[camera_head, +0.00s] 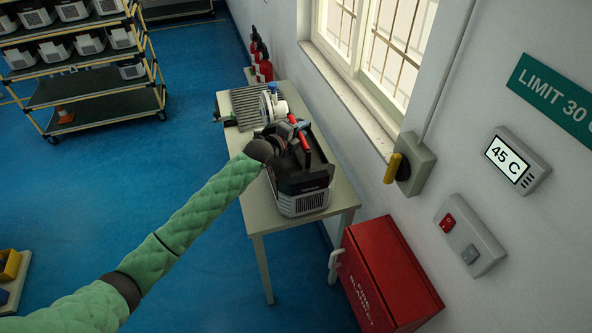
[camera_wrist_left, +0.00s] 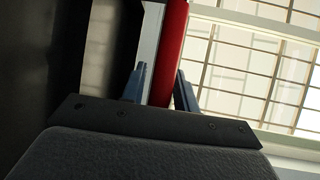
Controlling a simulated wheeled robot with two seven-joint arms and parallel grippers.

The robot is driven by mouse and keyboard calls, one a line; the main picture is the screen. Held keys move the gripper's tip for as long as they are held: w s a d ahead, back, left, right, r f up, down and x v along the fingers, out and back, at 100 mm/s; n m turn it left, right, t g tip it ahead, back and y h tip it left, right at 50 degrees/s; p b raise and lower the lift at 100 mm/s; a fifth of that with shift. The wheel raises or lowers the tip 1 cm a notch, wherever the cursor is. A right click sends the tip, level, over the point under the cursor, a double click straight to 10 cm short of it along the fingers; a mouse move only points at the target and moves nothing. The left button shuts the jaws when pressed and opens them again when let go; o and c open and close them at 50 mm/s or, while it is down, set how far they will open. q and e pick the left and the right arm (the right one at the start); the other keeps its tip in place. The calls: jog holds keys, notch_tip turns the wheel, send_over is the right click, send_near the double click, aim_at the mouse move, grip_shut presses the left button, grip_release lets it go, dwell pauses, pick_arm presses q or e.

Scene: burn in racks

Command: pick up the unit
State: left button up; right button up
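The unit (camera_head: 303,204) is a black and grey box with a vented front and a red handle (camera_head: 299,130). It stands upright on the table (camera_head: 258,216). My left gripper (camera_head: 291,138) is over the unit at its red handle. In the left wrist view, the red bar (camera_wrist_left: 170,50) runs between the two blue-grey fingers (camera_wrist_left: 160,88). The right finger overlaps its edge, and a thin light strip shows beside the left finger. I cannot tell whether they grip it. The arm hides part of the unit. My right gripper is in neither view.
A ribbed grey item (camera_head: 249,104) and a white round part lie behind the unit. A red fire blanket cabinet (camera_head: 388,278) stands at the table's front right. The window wall bounds the right. Racks of units (camera_head: 75,70) stand far left.

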pick_arm(q)
grip_shut()
jog(key=shift+f, duration=0.1)
dwell(1.0)
jog(key=shift+r, duration=0.35)
